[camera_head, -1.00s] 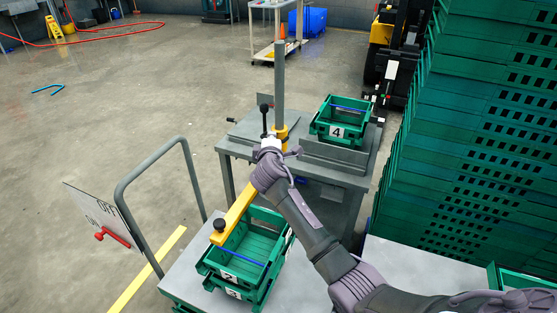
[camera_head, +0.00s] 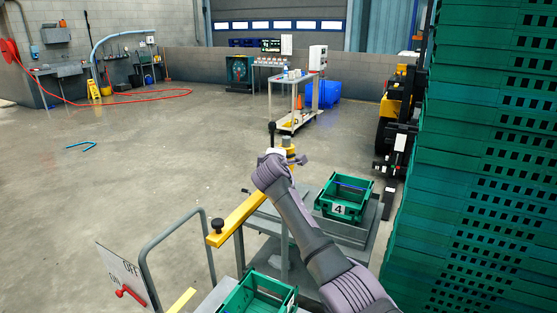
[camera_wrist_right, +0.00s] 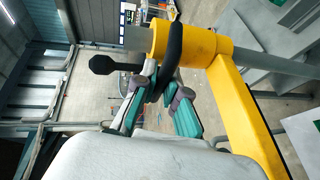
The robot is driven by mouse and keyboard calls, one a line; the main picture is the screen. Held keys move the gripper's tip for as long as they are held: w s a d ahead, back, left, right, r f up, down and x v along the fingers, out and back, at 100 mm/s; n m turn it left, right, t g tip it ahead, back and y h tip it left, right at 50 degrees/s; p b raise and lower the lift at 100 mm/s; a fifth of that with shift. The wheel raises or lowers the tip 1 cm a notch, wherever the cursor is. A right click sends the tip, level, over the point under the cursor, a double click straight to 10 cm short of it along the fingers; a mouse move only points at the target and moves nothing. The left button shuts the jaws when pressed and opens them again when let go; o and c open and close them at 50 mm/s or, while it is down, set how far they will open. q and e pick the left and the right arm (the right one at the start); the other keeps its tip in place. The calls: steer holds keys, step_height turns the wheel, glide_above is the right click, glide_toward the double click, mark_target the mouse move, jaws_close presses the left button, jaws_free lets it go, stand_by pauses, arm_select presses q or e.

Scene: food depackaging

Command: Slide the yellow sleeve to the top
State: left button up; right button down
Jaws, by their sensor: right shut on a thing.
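The yellow sleeve (camera_head: 291,152) sits around the upright grey post (camera_head: 287,140) close to its top; only a short stub of post shows above it. In the right wrist view, the sleeve (camera_wrist_right: 200,44) has a short length of post on one side and a long length on the other. A black handle (camera_wrist_right: 103,65) with a knob joins the sleeve. My right gripper (camera_head: 284,161) is at the sleeve, its teal-padded fingers (camera_wrist_right: 160,100) shut on the black handle; the exact contact is partly hidden. My left gripper is out of view.
A yellow bar (camera_head: 238,214) with a black knob reaches from the sleeve toward the lower left. A green crate marked 4 (camera_head: 339,209) stands right of the post; another green crate (camera_head: 258,298) is below the bar. Tall green crate stacks (camera_head: 480,150) stand at right.

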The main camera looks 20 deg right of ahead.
steer(key=shift+r, duration=0.55)
steer(key=c, duration=1.2)
jaws_free()
steer(key=shift+f, duration=0.25)
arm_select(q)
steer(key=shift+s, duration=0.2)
arm_select(e)
steer(key=v, duration=1.2)
